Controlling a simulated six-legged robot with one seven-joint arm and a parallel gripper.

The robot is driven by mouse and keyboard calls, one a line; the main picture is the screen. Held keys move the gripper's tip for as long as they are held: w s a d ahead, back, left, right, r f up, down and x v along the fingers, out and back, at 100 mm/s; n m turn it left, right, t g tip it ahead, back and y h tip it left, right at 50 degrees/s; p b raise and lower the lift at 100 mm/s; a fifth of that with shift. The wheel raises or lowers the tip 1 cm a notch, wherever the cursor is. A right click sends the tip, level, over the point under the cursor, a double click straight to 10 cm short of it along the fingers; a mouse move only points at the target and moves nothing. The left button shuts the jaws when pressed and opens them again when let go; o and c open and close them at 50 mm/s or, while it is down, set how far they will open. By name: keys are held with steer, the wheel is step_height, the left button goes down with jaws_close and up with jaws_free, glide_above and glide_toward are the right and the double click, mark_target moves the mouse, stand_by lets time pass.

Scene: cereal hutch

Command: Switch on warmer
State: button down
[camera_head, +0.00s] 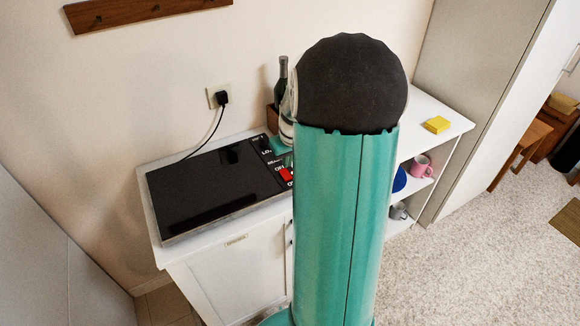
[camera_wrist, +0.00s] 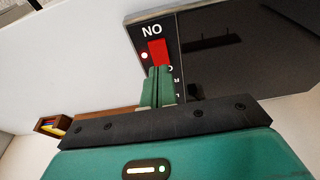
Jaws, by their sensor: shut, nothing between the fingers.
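The warmer is a flat black glossy plate (camera_head: 215,185) on the white hutch top, plugged into the wall. Its dark control strip at the right bears a red switch (camera_head: 285,174), partly beside my arm. My gripper (camera_wrist: 158,70) is shut and empty. Its green fingertips are at the switch's edge on the side away from the ON lettering; I cannot tell if they touch.
A dark bottle (camera_head: 282,78) stands behind the warmer by the wall outlet (camera_head: 217,96). A yellow block (camera_head: 436,124) lies on the right of the top. A pink mug (camera_head: 421,166) and a grey mug (camera_head: 398,211) are on shelves below. A tall cabinet closes the right side.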

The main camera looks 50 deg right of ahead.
steer(key=s+v, duration=0.2)
steer(key=v, duration=0.8)
steer(key=shift+a+f, duration=0.15)
steer(key=shift+a, duration=0.25)
steer(key=shift+s, duration=0.15)
steer(key=w+a+r+n, duration=0.1)
steer(key=a+r, duration=0.3)
steer(key=a, duration=0.6)
steer(key=s+a+r+n+t, duration=0.1)
steer(key=s+a, duration=0.3)
steer(key=a, duration=0.6)
steer(key=s+a+r+n+t, duration=0.1)
steer(key=s+a, duration=0.4)
steer(key=a, duration=0.6)
steer(key=shift+s+r+n+t+y, duration=0.3)
steer(key=shift+s+r+t+y, duration=0.15)
steer(key=shift+r, duration=0.3)
